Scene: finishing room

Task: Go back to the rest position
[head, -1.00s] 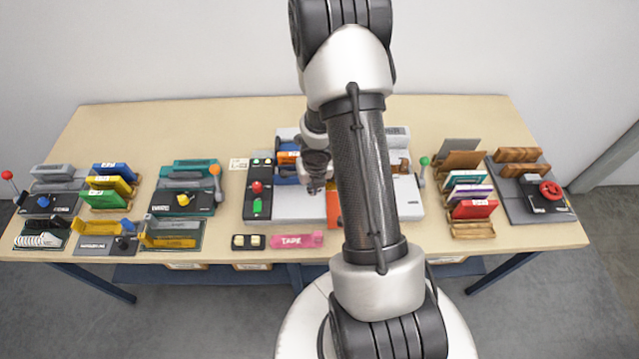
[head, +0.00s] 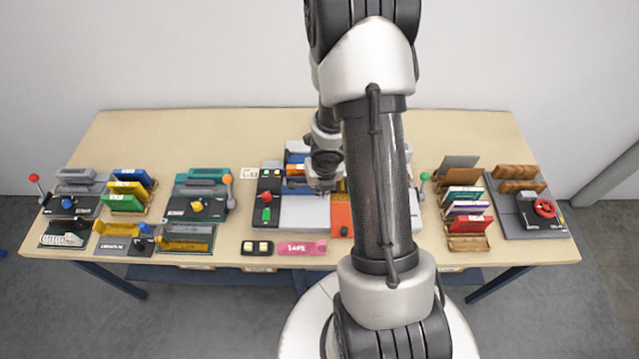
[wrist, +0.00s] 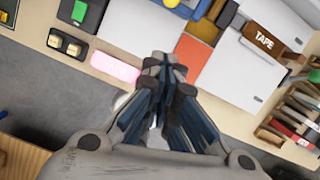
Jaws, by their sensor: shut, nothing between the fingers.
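My gripper (wrist: 163,66) shows in the wrist view with its fingertips together and nothing between them. It is over the front part of the workbench, near the pink tape block (wrist: 115,67) and the orange panel (wrist: 192,52). In the head view my arm crosses the middle of the picture and hides part of the central machine (head: 303,212). The gripper tips are hard to make out there, in front of that machine.
The workbench (head: 230,130) has a clear back strip. Left stand lever stations and racks with blue and green blocks (head: 123,203). Right are a rack with a red block (head: 470,226) and a station with a red handwheel (head: 544,208). A two-button box (head: 257,247) sits at the front edge.

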